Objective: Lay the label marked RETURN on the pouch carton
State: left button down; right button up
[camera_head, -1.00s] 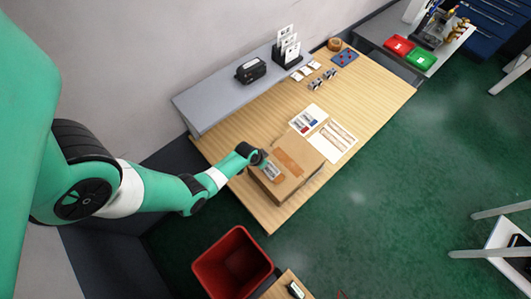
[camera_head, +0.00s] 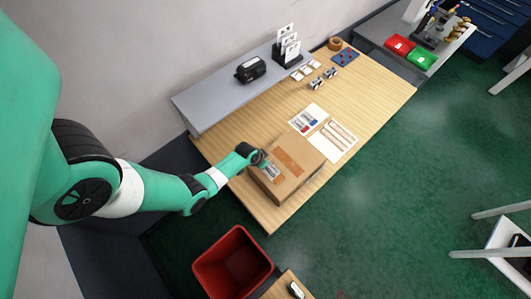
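The brown carton (camera_head: 297,181) sits on the near left part of the wooden table, with an orange-brown tape strip across its top. My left gripper (camera_head: 268,168) is at the carton's left top edge. A small pale grey patch shows at its fingertips, over the carton top. I cannot tell whether it is the fingers or a label, or whether the gripper touches the carton. Its finger opening is too small to make out. White cards (camera_head: 289,45) stand in a black holder on the grey shelf. No RETURN marking is readable. My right gripper is not in view.
Printed sheets (camera_head: 332,140) lie behind the carton. A black device (camera_head: 250,69) sits on the grey shelf (camera_head: 205,105). Small white items, a tape roll (camera_head: 335,44) and a blue pad (camera_head: 345,57) are at the far end. A red bin (camera_head: 232,264) stands on the floor.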

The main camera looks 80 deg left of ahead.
pick_arm(q)
jog(key=shift+f, duration=0.2)
dwell(0.5)
jog(key=c, duration=1)
grip_release()
jog(key=shift+r, duration=0.1)
jog(key=p+v, duration=0.5)
jog(key=v, duration=0.2)
jog(key=shift+r, duration=0.1)
